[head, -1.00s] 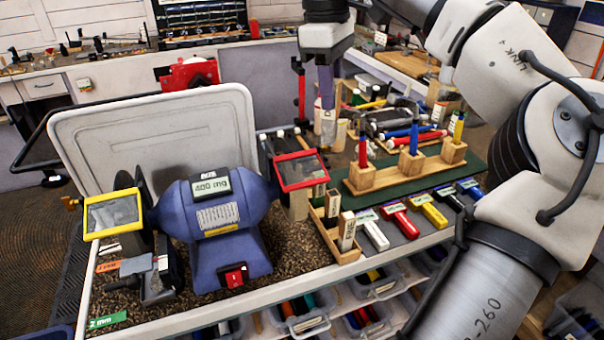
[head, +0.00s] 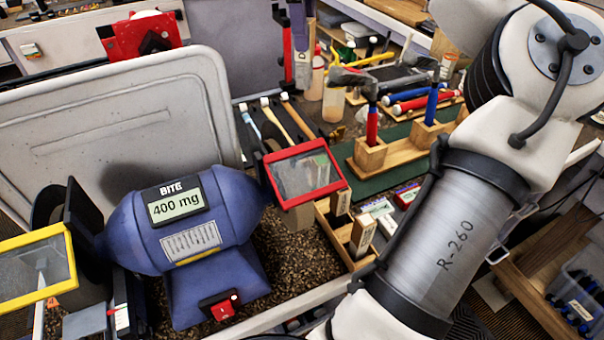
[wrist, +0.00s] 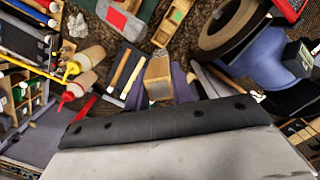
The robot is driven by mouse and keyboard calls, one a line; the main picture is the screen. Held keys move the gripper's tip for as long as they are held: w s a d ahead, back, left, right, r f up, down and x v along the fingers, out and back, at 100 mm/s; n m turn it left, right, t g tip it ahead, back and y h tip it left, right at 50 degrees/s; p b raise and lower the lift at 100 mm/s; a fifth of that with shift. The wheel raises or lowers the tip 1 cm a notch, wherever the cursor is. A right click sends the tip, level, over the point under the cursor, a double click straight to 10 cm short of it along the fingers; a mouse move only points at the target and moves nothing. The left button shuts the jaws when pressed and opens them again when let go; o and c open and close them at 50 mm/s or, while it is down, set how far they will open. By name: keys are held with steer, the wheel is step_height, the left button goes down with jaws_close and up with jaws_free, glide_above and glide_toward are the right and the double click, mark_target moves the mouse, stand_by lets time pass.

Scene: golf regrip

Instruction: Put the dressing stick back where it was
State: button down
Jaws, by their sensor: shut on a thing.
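My gripper (wrist: 160,94) is shut on a pale tan block, the dressing stick (wrist: 158,76), in the wrist view. A purple-grey finger shows on each side of the stick, which is seen nearly end-on. In the head view only a narrow purple-grey part of my gripper seems to show at the top edge, and the stick cannot be made out there. The wooden tray (head: 327,236) stands right of the blue grinder (head: 190,235). Labelled blocks (head: 363,234) stand upright in it. My gripper is apart from the tray, beyond it.
The grinder's red-framed shield (head: 303,172) leans close over the tray. A wooden stand (head: 369,157) with upright tools is to the right. A grey lid (head: 110,130) stands at left.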

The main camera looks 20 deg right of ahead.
step_height(320, 180, down, 23)
steer(key=p, duration=0.3)
stand_by(0.3)
steer(key=c, duration=1.2)
jaws_free()
step_height(320, 180, up, 12)
steer(key=a+b, duration=0.1)
steer(key=b, duration=0.2)
steer(key=shift+w, duration=0.4)
